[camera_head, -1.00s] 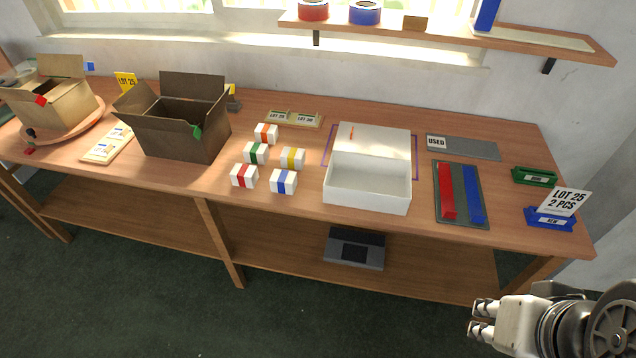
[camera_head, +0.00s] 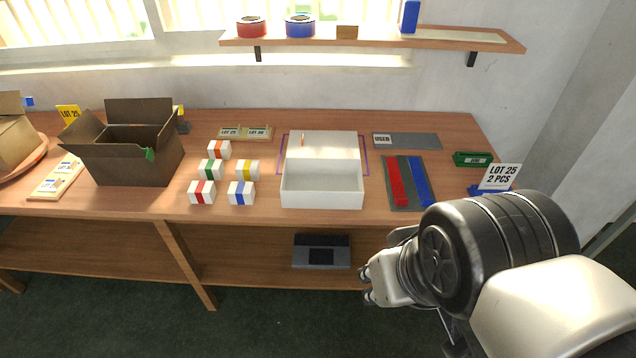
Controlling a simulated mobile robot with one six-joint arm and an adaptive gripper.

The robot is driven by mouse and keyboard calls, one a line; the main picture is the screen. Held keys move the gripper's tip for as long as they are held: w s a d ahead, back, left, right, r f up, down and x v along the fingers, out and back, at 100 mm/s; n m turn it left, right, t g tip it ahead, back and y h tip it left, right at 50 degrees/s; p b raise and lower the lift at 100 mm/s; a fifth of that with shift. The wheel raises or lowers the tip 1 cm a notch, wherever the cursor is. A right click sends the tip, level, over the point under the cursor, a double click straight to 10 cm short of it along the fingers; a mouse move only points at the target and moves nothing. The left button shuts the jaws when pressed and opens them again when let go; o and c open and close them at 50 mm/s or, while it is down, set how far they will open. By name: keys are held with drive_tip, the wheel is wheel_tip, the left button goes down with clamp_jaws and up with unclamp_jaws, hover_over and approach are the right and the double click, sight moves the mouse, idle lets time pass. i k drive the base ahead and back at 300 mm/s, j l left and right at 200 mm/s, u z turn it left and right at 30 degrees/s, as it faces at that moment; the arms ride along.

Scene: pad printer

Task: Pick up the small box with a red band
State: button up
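The small white box with a red band (camera_head: 202,192) stands on the table in the front row, left of the box with a blue band (camera_head: 241,193). Behind them stand small boxes with green (camera_head: 211,169), yellow (camera_head: 248,170) and orange (camera_head: 219,150) bands. My gripper (camera_head: 368,286) is in front of the table, lower than its top, well to the right of the red-banded box and apart from it. Its fingertips point left and show small. I see nothing held, but whether the fingers are open is unclear.
An open white box (camera_head: 322,193) stands right of the small boxes. An open dark brown carton (camera_head: 138,165) stands left of them. Red (camera_head: 396,183) and blue (camera_head: 421,183) bars lie at the right. A sign (camera_head: 499,177) stands near the right end. A shelf (camera_head: 370,40) hangs above.

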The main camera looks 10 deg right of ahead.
sight(199, 192)
drive_tip(key=i+j+u, duration=0.2)
drive_tip(key=i+j, duration=1.1)
drive_tip(key=j, duration=0.15)
